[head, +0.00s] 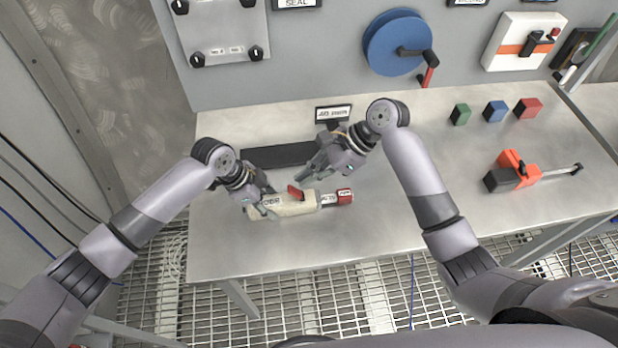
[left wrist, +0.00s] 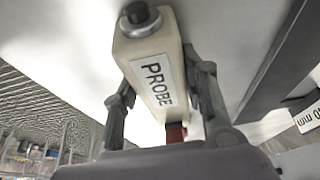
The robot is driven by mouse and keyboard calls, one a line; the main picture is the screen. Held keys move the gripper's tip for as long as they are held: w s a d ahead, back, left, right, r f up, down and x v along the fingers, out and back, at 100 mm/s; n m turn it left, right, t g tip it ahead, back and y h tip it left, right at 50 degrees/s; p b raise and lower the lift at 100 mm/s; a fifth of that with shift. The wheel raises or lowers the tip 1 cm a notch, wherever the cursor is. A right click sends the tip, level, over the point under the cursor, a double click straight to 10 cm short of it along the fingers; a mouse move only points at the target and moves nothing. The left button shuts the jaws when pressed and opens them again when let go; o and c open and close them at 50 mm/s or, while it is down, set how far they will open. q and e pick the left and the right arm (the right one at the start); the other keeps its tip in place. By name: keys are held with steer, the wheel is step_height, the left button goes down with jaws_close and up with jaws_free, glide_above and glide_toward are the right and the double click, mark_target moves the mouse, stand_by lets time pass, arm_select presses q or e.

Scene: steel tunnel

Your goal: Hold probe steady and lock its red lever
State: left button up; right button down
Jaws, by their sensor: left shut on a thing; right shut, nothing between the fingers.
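The probe (head: 287,208) is a cream-coloured body lying on the steel table, with a red end (head: 345,196) pointing right. Its red lever (head: 295,192) stands up from the top, tilted. My left gripper (head: 259,208) is shut on the left part of the probe. In the left wrist view the probe (left wrist: 150,60) shows its "PROBE" label and a black knob at one end, with the fingers (left wrist: 160,100) on both sides. A bit of red shows near the palm. My right gripper (head: 302,177) is shut and empty, just above and beside the red lever; whether it touches the lever I cannot tell.
A dark flat block (head: 280,155) and a small label sign (head: 333,113) are behind the probe. Green, blue and red cubes (head: 496,111) and an orange-black tool (head: 518,172) are on the right. The table front right of the probe is clear.

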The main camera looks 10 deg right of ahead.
mark_target(294, 191)
steer(key=a+r, duration=0.3)
steer(key=r, duration=0.6)
steer(key=shift+a+r, duration=0.15)
steer(key=shift+a, duration=0.15)
arm_select(q)
steer(key=o, duration=1.4)
